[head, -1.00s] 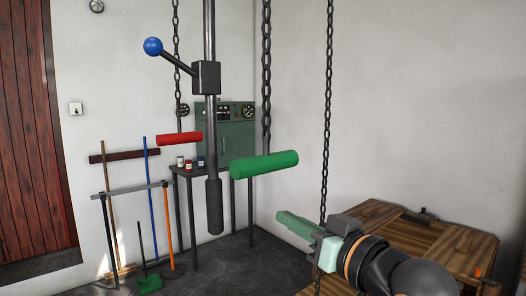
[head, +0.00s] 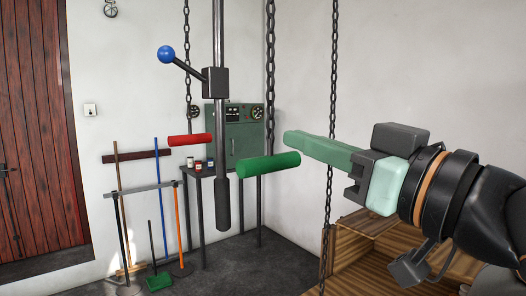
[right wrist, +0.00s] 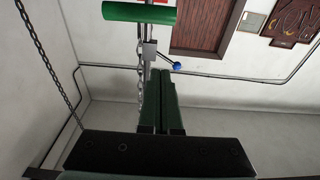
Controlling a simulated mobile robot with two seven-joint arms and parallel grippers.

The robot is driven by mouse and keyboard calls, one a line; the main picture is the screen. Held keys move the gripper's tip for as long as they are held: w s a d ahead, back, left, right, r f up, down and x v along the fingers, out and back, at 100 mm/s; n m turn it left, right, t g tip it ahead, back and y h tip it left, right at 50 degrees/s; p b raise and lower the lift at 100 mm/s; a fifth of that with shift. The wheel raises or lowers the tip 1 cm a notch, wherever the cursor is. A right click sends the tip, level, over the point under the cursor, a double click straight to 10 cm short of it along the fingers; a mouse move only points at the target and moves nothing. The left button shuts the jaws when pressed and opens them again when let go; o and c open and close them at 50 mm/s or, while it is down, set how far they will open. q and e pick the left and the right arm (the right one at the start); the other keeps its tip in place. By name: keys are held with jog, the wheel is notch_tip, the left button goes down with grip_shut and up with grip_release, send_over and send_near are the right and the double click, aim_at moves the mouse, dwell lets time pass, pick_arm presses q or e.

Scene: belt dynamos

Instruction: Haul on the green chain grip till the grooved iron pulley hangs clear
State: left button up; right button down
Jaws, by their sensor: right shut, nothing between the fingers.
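The green chain grip (head: 258,166) is a horizontal bar hanging from a dark chain (head: 270,80) in the middle of the head view. It also shows at the top of the right wrist view (right wrist: 139,13). My right gripper (head: 288,137) comes in from the right with its green fingers shut and empty. In the head view its tips appear just above and right of the grip's right end; I see no hold on it. In the right wrist view the closed fingers (right wrist: 160,75) point toward the grip, below it in the picture. I cannot make out the grooved iron pulley.
A red grip (head: 189,140) hangs on another chain. A dark vertical rod with a blue-knobbed lever (head: 166,54) hangs left of the green grip. A third chain (head: 334,75) hangs behind my right gripper. Wooden crates (head: 350,255) stand below, and tools (head: 140,215) lean at the left wall.

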jog(key=r+p, duration=0.2)
jog(key=p, duration=0.1)
send_over(255, 162)
jog(key=shift+f, duration=0.2)
jog(key=shift+s+d+f, duration=0.15)
jog(key=shift+s+f, duration=0.05)
jog(key=shift+f, duration=0.85)
jog(key=shift+s+d+f, duration=0.15)
jog(key=shift+s+f, duration=0.05)
jog(key=shift+f, duration=0.85)
jog(key=shift+f, duration=0.1)
notch_tip(255, 162, down, 27)
jog(key=b, duration=1.4)
